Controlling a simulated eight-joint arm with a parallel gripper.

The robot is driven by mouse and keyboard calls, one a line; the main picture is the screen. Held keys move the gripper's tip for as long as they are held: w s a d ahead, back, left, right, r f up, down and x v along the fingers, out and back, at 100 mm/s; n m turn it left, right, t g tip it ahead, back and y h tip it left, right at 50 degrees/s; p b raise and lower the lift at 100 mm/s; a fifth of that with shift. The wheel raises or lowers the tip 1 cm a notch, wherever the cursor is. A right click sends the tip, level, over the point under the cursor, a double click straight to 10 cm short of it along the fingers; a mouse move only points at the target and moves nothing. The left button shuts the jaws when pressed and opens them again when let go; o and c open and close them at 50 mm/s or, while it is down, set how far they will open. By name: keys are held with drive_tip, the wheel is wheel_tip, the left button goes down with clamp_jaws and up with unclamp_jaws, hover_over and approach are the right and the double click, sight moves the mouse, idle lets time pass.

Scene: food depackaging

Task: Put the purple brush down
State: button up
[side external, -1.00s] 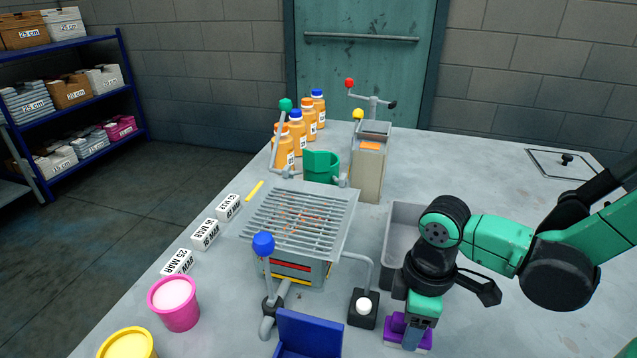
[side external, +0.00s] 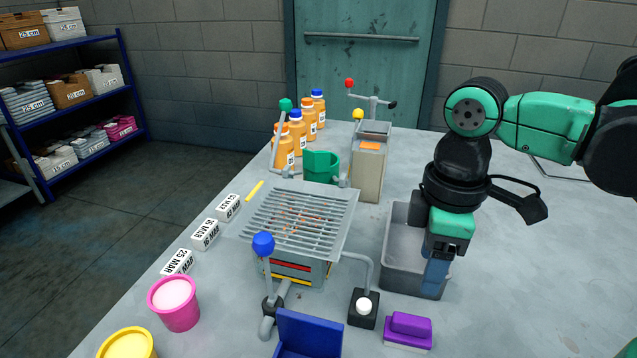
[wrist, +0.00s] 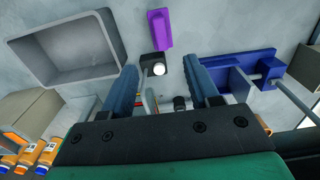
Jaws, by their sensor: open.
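The purple brush (side external: 408,331) lies on the grey table at the front, right of the blue bracket and in front of the black button box. It also shows in the wrist view (wrist: 159,29), near the top centre, apart from my fingers. My gripper (side external: 436,284) is raised above the brush, farther back, over the front of the grey bin. In the wrist view its two blue fingers (wrist: 166,82) are spread with nothing held between them.
The grey bin (side external: 370,262) stands behind the brush. The button box (side external: 363,308) with a white button and the blue bracket (side external: 310,335) are to its left. The grill (side external: 298,215) with a blue-knobbed lever (side external: 263,244) is farther left.

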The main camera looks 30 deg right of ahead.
drive_tip(key=w+d+m+t, duration=0.4)
drive_tip(key=d+m+t, duration=0.3)
drive_tip(key=d+m, duration=0.1)
drive_tip(key=shift+w+d+f+m, duration=0.15)
drive_tip(key=shift+w+d+m, duration=0.15)
drive_tip(key=shift+m, duration=0.2)
drive_tip(key=shift+o, duration=0.5)
drive_tip(key=shift+a, duration=0.15)
drive_tip(key=n+g, duration=0.6)
drive_tip(key=n, duration=0.2)
hover_over(412, 319)
drive_tip(key=f, duration=0.5)
drive_tip(key=shift+w+d+f, duration=0.15)
drive_tip(key=shift+w+d, duration=0.05)
drive_tip(key=shift+s+a+f+n+g, duration=0.2)
drive_tip(key=shift+n+g, duration=0.3)
drive_tip(key=shift+f, duration=2.8)
